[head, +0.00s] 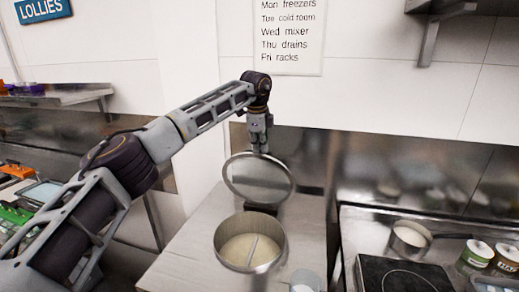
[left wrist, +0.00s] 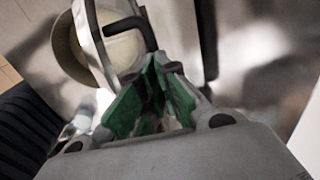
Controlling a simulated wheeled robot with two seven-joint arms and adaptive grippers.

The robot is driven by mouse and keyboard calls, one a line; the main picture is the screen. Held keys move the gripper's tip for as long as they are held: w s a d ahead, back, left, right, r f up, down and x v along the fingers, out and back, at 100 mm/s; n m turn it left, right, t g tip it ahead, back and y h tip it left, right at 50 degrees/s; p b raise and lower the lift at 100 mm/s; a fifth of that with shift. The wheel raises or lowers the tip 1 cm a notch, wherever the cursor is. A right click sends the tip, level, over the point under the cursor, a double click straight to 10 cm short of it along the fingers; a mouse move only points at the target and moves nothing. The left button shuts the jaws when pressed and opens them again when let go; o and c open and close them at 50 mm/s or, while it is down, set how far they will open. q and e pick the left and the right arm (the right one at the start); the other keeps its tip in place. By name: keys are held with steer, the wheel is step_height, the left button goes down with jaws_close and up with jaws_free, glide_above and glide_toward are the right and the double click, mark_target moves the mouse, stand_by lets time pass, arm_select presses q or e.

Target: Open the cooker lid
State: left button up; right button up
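The cooker (head: 222,250) is a round metal pot on the steel counter, with pale cream-coloured contents and a thin bar across it. Its round lid (head: 258,180) is raised steeply at the back of the pot, clear of the opening. My left gripper (head: 259,148) points down at the lid's top edge. In the left wrist view, the green-padded fingers (left wrist: 155,85) come close together near a dark handle bar (left wrist: 133,22) on the lid (left wrist: 92,40). Whether they grip it is unclear. My right gripper is not in view.
A small pan (head: 410,238), a black hot plate (head: 398,276) and green-and-white tubs (head: 476,254) stand on the right counter. A pale cup (head: 305,282) stands at the pot's front right. A wall shelf (head: 70,99) is at the left. The counter left of the pot is clear.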

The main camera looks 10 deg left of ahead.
arm_select(q)
steer(key=o, duration=0.3)
steer(key=shift+s+f, duration=0.9)
steer(key=shift+f, duration=0.1)
steer(key=shift+w+d+f, duration=0.1)
steer(key=shift+w+f, duration=0.15)
steer(key=shift+w, duration=0.25)
steer(key=shift+w+f, duration=0.25)
steer(key=shift+w, duration=0.25)
steer(key=shift+s+r, duration=0.4)
steer(key=shift+r, duration=0.05)
steer(key=v, duration=1.2)
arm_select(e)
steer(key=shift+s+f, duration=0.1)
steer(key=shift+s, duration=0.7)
arm_select(q)
steer(key=shift+w, duration=0.15)
